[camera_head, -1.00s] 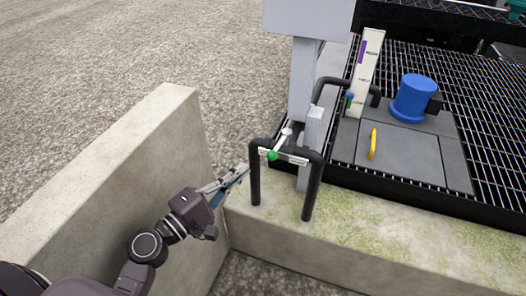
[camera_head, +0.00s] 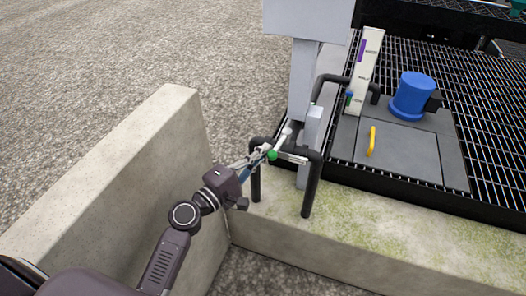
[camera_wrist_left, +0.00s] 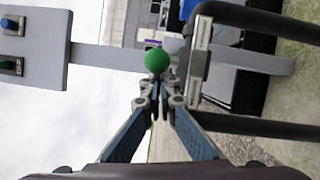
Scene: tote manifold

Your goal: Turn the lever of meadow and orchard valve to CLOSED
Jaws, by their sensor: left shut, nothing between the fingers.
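A valve lever with a green ball knob (camera_head: 272,155) and a pale rod (camera_head: 284,137) sits at the black pipe frame (camera_head: 312,185) on the concrete ledge. In the left wrist view the green knob (camera_wrist_left: 158,61) is just beyond my fingertips. My left gripper (camera_head: 262,152) is shut and empty, its fingertips close beside the knob; it also shows in the left wrist view (camera_wrist_left: 162,88). I cannot tell whether it touches the knob. A second lever with a green-and-blue end (camera_head: 349,96) is by the white labelled post. No valve name is readable. My right gripper is not in view.
A concrete wall (camera_head: 150,150) stands left of my left arm. A grey post (camera_head: 303,85) carries a panel (camera_head: 308,18) above the lever. A blue cylinder (camera_head: 411,95) and a yellow handle (camera_head: 372,141) are on grey plates amid black grating (camera_head: 490,130).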

